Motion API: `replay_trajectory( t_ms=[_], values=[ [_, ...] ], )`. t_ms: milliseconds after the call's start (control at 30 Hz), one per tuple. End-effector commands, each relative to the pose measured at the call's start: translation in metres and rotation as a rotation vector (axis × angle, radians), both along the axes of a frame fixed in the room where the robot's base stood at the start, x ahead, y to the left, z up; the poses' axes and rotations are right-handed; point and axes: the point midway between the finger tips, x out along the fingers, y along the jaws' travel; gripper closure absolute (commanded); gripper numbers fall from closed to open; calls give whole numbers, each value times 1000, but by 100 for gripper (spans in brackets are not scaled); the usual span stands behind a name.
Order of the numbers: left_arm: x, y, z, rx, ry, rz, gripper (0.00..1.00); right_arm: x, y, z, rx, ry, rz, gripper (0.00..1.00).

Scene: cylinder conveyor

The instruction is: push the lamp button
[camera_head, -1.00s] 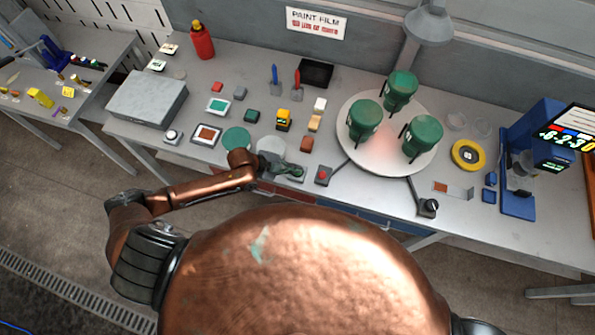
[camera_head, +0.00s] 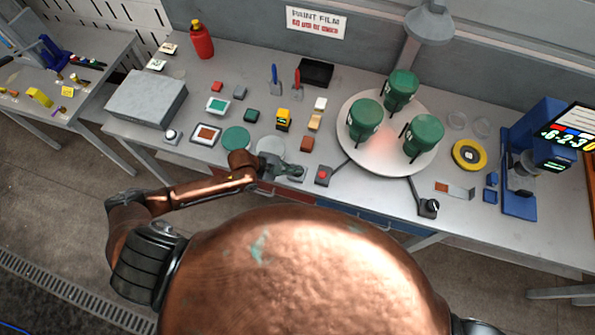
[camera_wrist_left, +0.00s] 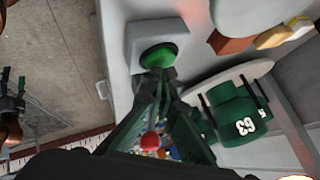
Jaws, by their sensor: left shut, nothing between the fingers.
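My left gripper (camera_head: 290,171) is shut and empty, low over the front edge of the bench. In the left wrist view its dark green fingertips (camera_wrist_left: 160,72) are at the near rim of a round green button (camera_wrist_left: 160,55) on a grey box (camera_wrist_left: 138,38). I cannot tell whether they touch it or whether it is pressed. In the head view the gripper hides most of this button. A red button (camera_head: 323,174) on a dark box stands just to the right. A grey lamp (camera_head: 430,22) hangs over the turntable. My right gripper is not in view.
A white turntable (camera_head: 370,162) with green cylinders (camera_head: 365,119) stands right of the buttons. A black knob box (camera_head: 428,208) is at the front right. Small blocks and discs lie behind the gripper. A grey case (camera_head: 147,96) is at the left.

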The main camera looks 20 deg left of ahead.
Motion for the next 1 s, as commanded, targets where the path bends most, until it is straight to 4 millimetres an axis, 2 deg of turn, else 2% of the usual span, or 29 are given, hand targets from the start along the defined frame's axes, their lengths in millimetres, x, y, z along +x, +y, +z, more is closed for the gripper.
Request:
replay_trajectory(
  t_ms=[333, 633, 1000],
  values=[
    [0, 0, -2, 1, 1, 0, 100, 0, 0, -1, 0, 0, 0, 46],
    [0, 0, 11, 2, 0, -1, 100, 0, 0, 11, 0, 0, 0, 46],
    [0, 0, 13, 0, 0, 0, 100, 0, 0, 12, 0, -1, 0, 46]
  ],
)
